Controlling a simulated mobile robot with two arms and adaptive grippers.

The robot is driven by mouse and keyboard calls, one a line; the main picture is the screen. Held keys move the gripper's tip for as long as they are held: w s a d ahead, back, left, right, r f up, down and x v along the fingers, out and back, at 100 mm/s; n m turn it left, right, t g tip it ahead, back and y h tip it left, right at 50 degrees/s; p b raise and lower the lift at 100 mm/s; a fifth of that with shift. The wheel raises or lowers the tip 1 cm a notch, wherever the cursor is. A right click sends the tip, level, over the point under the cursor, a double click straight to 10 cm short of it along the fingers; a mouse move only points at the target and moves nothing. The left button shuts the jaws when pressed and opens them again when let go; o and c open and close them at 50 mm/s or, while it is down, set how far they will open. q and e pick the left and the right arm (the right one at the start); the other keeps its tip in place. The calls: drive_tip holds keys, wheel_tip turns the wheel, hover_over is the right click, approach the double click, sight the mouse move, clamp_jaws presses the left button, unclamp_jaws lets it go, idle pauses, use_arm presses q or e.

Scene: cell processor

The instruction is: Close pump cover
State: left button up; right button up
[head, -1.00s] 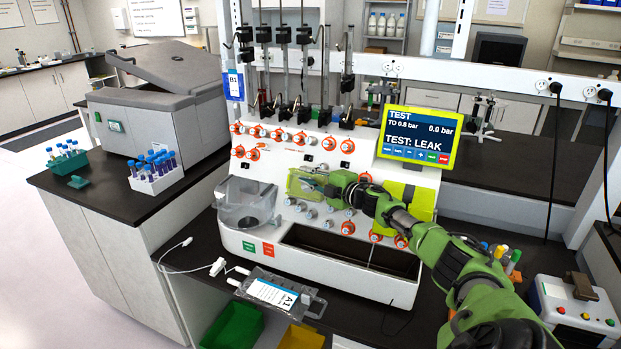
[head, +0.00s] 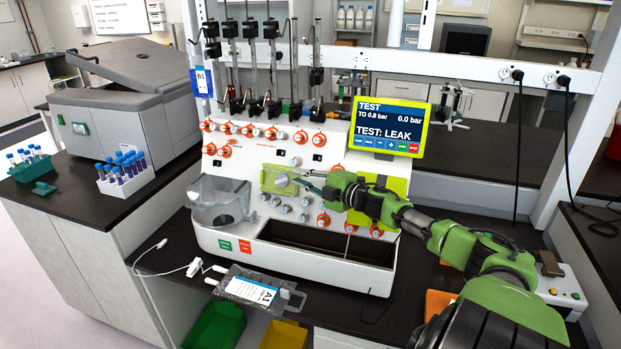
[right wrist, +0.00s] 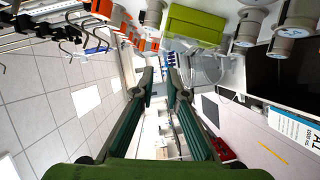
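The white cell processor (head: 225,180) stands on the dark bench. A yellow-green, partly see-through cover (head: 268,178) is at the middle of its front, partly behind my right gripper. A second yellow-green panel (head: 399,187) is farther right, partly behind my right arm. I cannot tell from the picture which is the pump cover. My right gripper (head: 292,179) points left at the middle cover; I cannot tell whether it touches. In the right wrist view its two teal fingers (right wrist: 159,78) are apart with nothing between them. A yellow-green cover (right wrist: 195,22) shows above them. My left gripper is out of view.
Orange-ringed valves and grey knobs (head: 285,208) surround the middle cover. A clear bowl-like housing (head: 217,205) juts out at left. The screen (head: 387,130) reads "TEST: LEAK". A labelled bag (head: 252,289) lies in front. Hanging clamps (head: 270,30) are above.

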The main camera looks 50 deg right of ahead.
drive_tip(key=shift+s+r, duration=0.2)
drive_tip(key=shift+s, duration=1.5)
drive_tip(key=shift+s+f, duration=0.1)
